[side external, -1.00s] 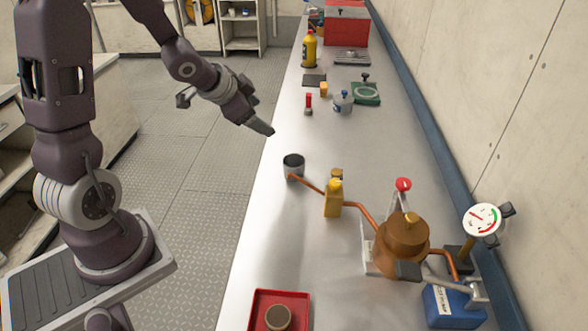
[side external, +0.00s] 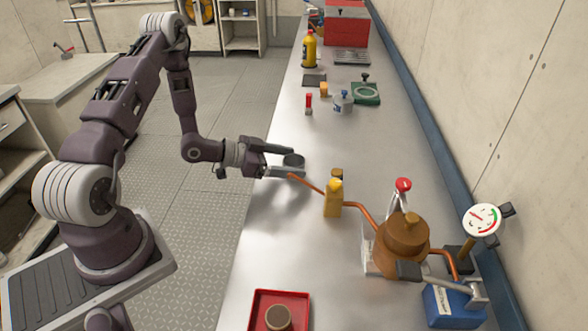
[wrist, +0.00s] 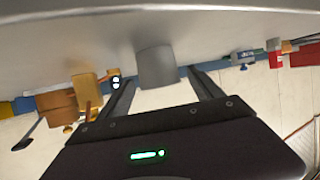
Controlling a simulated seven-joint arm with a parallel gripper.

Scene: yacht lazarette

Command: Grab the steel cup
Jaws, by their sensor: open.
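The steel cup (side external: 294,160) stands upright on the metal bench near its left edge, at the tip of a copper pipe (side external: 308,183). My gripper (side external: 286,160) is low over the bench edge, level and open, with its two fingers reaching towards the cup. The fingers hide much of the cup in the side view. In the wrist view, which looks upside down, the grey cup (wrist: 157,68) sits between and just beyond the tips of the open fingers (wrist: 160,82). I cannot tell whether either finger touches it.
A red tray (side external: 297,296) lies at the front. Beyond the cup, a red-topped item (side external: 308,103) and a small grey canister (side external: 343,102) stand on the bench. Bare bench lies between.

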